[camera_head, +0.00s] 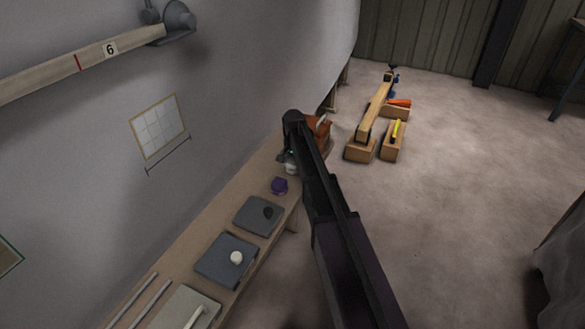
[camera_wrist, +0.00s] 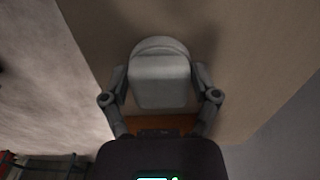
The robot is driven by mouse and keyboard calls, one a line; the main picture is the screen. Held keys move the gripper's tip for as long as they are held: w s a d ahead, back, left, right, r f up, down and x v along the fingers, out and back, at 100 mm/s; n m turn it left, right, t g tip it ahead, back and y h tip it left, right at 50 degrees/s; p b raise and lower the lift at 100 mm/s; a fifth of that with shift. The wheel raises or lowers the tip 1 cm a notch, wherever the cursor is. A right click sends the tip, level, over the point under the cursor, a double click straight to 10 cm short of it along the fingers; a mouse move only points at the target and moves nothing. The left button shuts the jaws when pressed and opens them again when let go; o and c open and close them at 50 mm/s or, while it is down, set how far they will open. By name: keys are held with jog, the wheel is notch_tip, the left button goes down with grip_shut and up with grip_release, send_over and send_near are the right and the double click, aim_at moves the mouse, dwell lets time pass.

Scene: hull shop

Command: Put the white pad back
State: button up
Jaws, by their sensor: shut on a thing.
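My gripper (camera_wrist: 162,88) is shut on the white pad (camera_wrist: 160,80), a pale block with a rounded far end, with one finger on each side of it. In the head view my gripper (camera_head: 288,157) is over the far part of the long wooden bench, and a whitish bit of the pad (camera_head: 291,168) shows below it. My arm hides part of that spot. I cannot tell whether the pad touches the bench.
An orange-brown holder (camera_head: 322,130) stands just beyond my gripper. Wooden blocks (camera_head: 360,150) stand on the floor.

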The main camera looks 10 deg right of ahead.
aim_at(293, 162)
jog(key=o, duration=0.9)
jog(key=shift+r, duration=0.15)
notch_tip(293, 162, up, 12)
jog(key=p, duration=1.2)
jog(key=shift+s, duration=0.1)
dwell(0.5)
jog(key=s+n, duration=0.7)
jog(key=s, duration=2.2)
jog(key=shift+a, duration=0.1)
